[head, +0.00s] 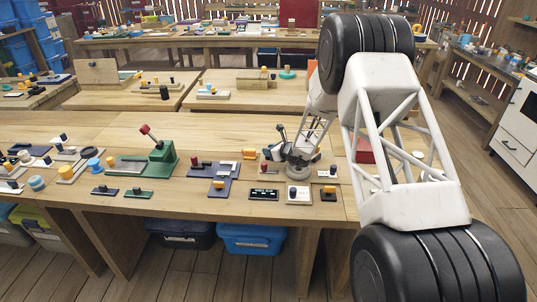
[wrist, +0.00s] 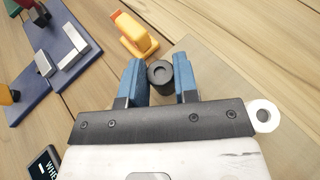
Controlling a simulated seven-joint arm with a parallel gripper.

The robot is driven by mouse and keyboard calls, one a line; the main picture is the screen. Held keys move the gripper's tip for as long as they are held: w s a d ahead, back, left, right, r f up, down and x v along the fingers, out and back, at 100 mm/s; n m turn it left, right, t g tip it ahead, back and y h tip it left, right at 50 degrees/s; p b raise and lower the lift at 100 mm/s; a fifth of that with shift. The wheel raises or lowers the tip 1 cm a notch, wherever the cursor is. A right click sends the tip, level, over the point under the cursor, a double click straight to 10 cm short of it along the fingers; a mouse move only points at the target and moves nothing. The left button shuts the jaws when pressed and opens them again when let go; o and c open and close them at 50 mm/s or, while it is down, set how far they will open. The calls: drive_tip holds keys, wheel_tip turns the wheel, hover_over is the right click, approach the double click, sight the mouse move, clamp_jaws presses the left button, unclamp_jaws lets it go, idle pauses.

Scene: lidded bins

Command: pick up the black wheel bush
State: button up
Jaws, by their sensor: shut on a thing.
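The black wheel bush (wrist: 160,74) is a short dark cylinder with a hole in its top, seen in the wrist view. My gripper (wrist: 160,80) has its two blue fingers on either side of it, shut on it. The bush stands upright between the fingers, over a pale wooden surface. Whether it touches that surface I cannot tell. In the head view my arm reaches down to the bench, and the fingertips and the bush cannot be made out there.
A yellow-orange part (wrist: 135,36) lies just beyond the fingers. A dark blue board (wrist: 55,50) and a black label plate (wrist: 44,168) are at the left. In the head view, a green lever press (head: 160,160) stands farther left on the bench.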

drive_tip(key=shift+r, duration=0.1)
drive_tip(key=shift+r, duration=0.75)
wheel_tip(320, 180, up, 2)
drive_tip(key=shift+r, duration=0.1)
drive_tip(key=s+d+r, duration=0.1)
drive_tip(key=s+d, duration=0.3)
drive_tip(key=s, duration=1.1)
drive_tip(key=shift+s, duration=0.25)
